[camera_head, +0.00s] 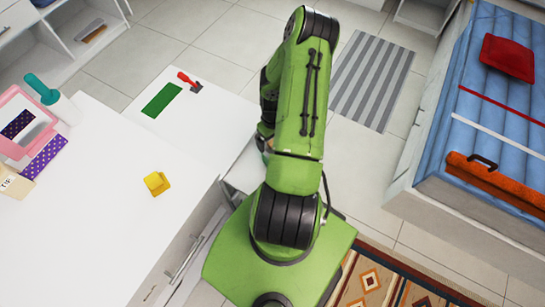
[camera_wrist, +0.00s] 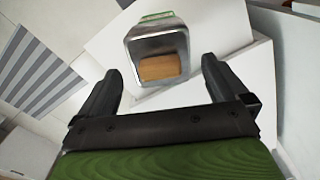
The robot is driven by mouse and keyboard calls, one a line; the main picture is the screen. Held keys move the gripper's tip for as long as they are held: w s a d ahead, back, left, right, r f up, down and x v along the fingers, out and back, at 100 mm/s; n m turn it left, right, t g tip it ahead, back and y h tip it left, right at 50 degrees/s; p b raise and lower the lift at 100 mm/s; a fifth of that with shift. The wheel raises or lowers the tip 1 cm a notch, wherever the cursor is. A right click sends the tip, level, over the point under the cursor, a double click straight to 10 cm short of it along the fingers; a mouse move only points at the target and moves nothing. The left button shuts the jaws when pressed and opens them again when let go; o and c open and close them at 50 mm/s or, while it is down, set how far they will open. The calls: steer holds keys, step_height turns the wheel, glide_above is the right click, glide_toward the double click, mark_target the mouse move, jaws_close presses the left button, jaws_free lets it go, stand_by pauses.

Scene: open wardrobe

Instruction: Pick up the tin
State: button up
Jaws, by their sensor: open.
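An open rectangular tin (camera_wrist: 132,50) with grey walls and a green outer face shows in the wrist view, with its opening towards the camera. A brown surface shows inside it. My gripper (camera_wrist: 162,68) is open and empty, its dark fingers spread to the left and right of the tin's near end. The tin seems to lie just beyond the fingertips; I cannot tell the exact gap. In the head view my green arm hides the gripper, and I cannot make out the tin there.
The white counter (camera_head: 100,235) holds a yellow object (camera_head: 156,183), a pink-framed mirror (camera_head: 25,125) and a purple dotted box (camera_head: 44,158). A green sheet (camera_head: 161,100) and a red-handled tool (camera_head: 188,81) lie farther back. A blue-covered bed (camera_head: 480,100) stands right.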

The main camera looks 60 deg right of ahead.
step_height(320, 180, down, 6)
steer(key=shift+s+r+b, duration=0.1)
steer(key=shift+b, duration=0.5)
steer(key=c, duration=1.2)
